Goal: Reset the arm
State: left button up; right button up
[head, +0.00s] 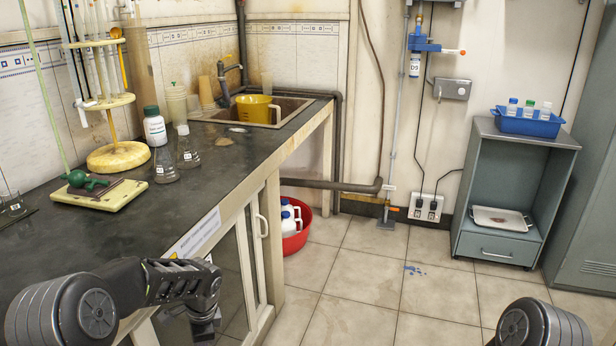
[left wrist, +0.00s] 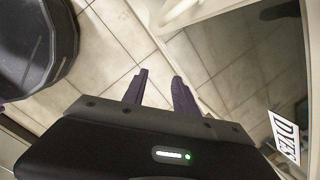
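My left gripper (head: 205,328) hangs low in front of the bench, near its cabinet doors, at the bottom left of the head view. In the left wrist view its two fingers (left wrist: 158,90) are apart with only floor tiles between them, so it is open and empty. My left arm is bent at the elbow. Of my right arm only a rounded dark link shows at the bottom right of the head view. The right gripper is outside both views.
The dark bench top (head: 110,225) runs along the left, carrying a burette stand (head: 118,157), flasks (head: 188,152) and a white bottle (head: 155,130). A red tub (head: 296,240) sits on the floor by the bench. A grey cabinet (head: 470,165) stands right.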

pick_arm(q)
jog(key=s+d+f+n+t+h, duration=0.1)
jog(key=s+d+f+n+h, duration=0.25)
jog(key=d+f, duration=0.5)
jog(key=s+d+f+n+t+h, duration=0.1)
jog(key=s+d+f+n, duration=0.25)
jog(key=s+d, duration=0.2)
jog(key=s+d+f+n+h, duration=0.2)
jog(key=s+d+f+n, duration=0.1)
jog(key=s+d+n, duration=0.3)
jog(key=s+f+n+g+p, duration=0.1)
jog(key=s+n+g+p, duration=0.1)
jog(key=s, duration=1.3)
notch_tip(320, 180, up, 12)
jog(key=p, duration=1.1)
jog(key=shift+w+d+p, duration=0.3)
jog(key=shift+d+p, duration=0.1)
